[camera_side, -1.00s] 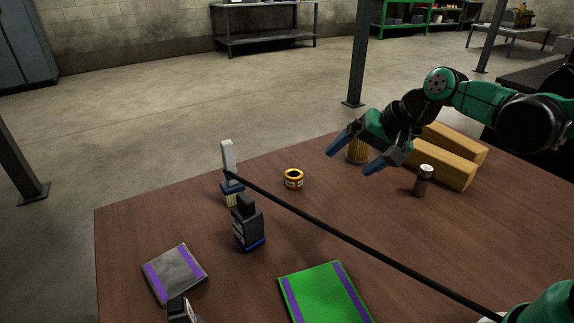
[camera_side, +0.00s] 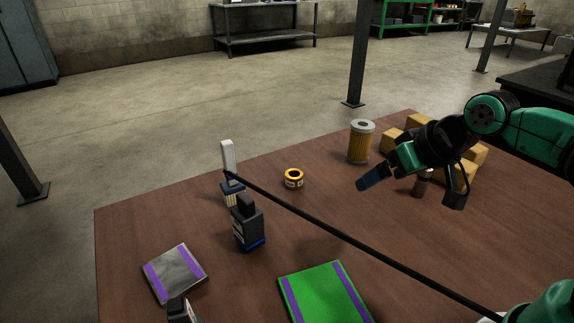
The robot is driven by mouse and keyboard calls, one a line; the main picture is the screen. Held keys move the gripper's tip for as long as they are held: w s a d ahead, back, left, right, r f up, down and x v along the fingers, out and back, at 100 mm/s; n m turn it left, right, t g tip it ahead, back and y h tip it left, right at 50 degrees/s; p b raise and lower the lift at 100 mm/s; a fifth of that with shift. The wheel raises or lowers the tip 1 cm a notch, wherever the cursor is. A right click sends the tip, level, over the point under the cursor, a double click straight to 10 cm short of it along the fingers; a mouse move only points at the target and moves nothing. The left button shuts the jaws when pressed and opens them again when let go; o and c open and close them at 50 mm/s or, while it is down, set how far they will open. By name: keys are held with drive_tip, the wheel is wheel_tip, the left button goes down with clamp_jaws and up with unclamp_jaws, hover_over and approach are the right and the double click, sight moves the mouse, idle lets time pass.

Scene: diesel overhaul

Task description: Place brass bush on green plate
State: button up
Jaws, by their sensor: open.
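The brass bush (camera_side: 293,178) appears to be the short, gold-coloured ring with dark markings near the middle of the brown table. It stands upright with its open hole facing up. The green plate (camera_side: 324,294) with purple side strips lies flat at the front of the table, partly cut off by the bottom edge. My gripper (camera_side: 412,190) is open and empty. It hangs above the table right of the bush, clearly apart from it, with its fingers spread.
A pleated filter (camera_side: 359,143), wooden blocks (camera_side: 468,165) and a small dark cylinder (camera_side: 421,185) stand near my gripper. A brush (camera_side: 229,165), dark bottle (camera_side: 248,226) and grey plate (camera_side: 175,275) are left. A thin dark rod (camera_side: 350,240) crosses between bush and green plate.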

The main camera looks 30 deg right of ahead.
drive_tip(key=w+m+y, duration=0.2)
drive_tip(key=w+m, duration=0.4)
drive_tip(key=m+y, duration=0.5)
drive_tip(key=m, duration=0.9)
hover_over(302, 174)
drive_tip(key=s+d, duration=0.1)
drive_tip(key=s, duration=0.3)
drive_tip(key=shift+t, duration=0.4)
wheel_tip(302, 174, down, 7)
drive_tip(key=shift+w+f, duration=0.1)
drive_tip(key=shift+w, duration=0.05)
drive_tip(key=f+m, duration=0.1)
drive_tip(key=w+f+m+y, duration=0.1)
drive_tip(key=d+f+m+y, duration=0.1)
drive_tip(key=f+m, duration=0.1)
drive_tip(key=shift+w+d+t, duration=0.1)
drive_tip(key=shift+w+t, duration=0.05)
drive_tip(key=shift+t, duration=0.25)
drive_tip(key=shift+d+f+m+y, duration=0.1)
drive_tip(key=shift+f+m+y, duration=0.2)
drive_tip(key=shift+f+m, duration=0.1)
drive_tip(key=shift+w+f+t, duration=0.1)
drive_tip(key=shift+f+t, duration=0.05)
drive_tip(key=shift+t, duration=0.15)
drive_tip(key=shift+x, duration=2.75)
clamp_jaws()
